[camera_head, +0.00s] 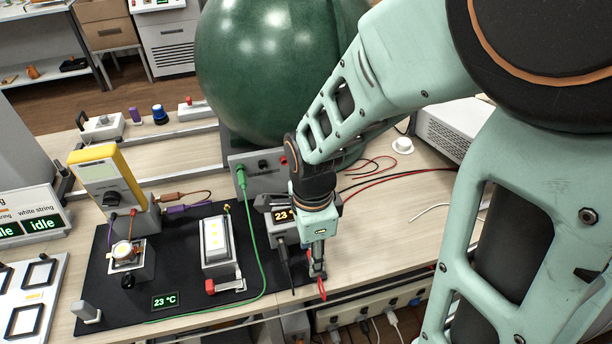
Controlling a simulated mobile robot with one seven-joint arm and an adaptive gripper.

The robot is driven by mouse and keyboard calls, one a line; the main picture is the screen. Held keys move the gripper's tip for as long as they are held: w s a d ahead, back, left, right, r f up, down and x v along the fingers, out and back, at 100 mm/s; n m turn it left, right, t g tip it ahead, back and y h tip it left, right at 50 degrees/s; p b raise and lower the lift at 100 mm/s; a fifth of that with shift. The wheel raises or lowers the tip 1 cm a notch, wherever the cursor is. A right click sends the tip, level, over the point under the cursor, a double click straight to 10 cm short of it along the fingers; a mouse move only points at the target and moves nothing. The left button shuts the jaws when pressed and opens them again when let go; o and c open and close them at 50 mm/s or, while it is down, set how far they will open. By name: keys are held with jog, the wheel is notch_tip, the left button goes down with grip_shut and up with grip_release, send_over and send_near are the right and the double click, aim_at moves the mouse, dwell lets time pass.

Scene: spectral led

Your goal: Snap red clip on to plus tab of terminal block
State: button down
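My gripper (318,272) points down near the front edge of the table, right of the black mat. Its fingers look close together around a small red clip (322,290), whose red tip shows just below them. The grip itself is small and partly hidden. A white block with yellow lights (215,240) stands on the mat to the left. At its front is a low pale bar with a red end (210,286), which may be the terminal block; no plus mark is readable. The red clip is apart from it.
A black probe (285,262) leans beside a grey unit reading 23 (283,228), just left of my gripper. A green cable crosses the mat (110,270). A yellow meter (100,180) stands left, and a large green sphere (270,65) behind.

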jog(key=shift+w, duration=0.1)
dwell(0.3)
jog(key=shift+w+a, duration=0.2)
jog(key=shift+w, duration=0.3)
jog(key=shift+s, duration=0.15)
jog(key=shift+s+d, duration=0.15)
jog(key=shift+s, duration=0.25)
dwell(0.5)
jog(key=shift+r, duration=0.1)
